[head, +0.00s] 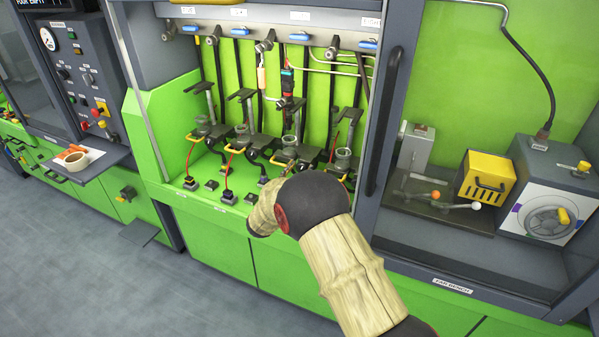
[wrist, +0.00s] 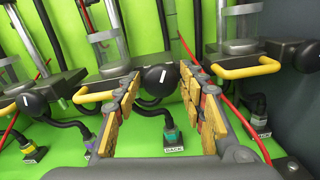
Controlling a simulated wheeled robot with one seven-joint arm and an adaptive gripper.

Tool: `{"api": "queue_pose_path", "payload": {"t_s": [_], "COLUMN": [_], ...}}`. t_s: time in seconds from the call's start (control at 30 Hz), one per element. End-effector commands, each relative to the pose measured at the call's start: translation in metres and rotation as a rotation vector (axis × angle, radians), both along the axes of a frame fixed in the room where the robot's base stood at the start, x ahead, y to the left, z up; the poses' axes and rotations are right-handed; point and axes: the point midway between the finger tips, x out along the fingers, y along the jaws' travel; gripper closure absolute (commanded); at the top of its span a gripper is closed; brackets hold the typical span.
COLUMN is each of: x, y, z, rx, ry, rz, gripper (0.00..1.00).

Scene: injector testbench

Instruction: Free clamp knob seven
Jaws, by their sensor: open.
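In the wrist view a round black knob (wrist: 157,82) with a short white mark sits between and just beyond the tips of my open gripper (wrist: 168,82). No contact shows, and no number is readable on the knob. A second black knob with a white mark (wrist: 33,103) is at the left, outside the jaws. Yellow handles flank the middle knob, one at the left (wrist: 108,92) partly behind my left finger, one at the right (wrist: 240,68). In the head view my arm hides the gripper and this knob.
Glass cylinders on dark clamp blocks stand behind the knobs. Black hoses, red cables and a plug labelled "DACK" (wrist: 174,142) lie below and around the jaws. In the head view a dark door frame (head: 392,120) stands right of the green bay (head: 160,135).

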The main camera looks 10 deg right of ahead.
Motion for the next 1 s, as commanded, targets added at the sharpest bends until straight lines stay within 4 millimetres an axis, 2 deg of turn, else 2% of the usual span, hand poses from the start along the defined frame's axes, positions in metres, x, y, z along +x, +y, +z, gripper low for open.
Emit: {"api": "queue_pose_path", "payload": {"t_s": [0.07,0.67,1.0], "x": [-0.0001,-0.0003,-0.0003], "y": [0.0001,0.0003,0.0005], "z": [0.0000,-0.0002,0.0010], "rx": [0.000,0.000,-0.044], "ry": [0.000,0.000,0.033], "rz": [0.000,0.000,0.000], "gripper": [0.59,0.92,0.93]}}
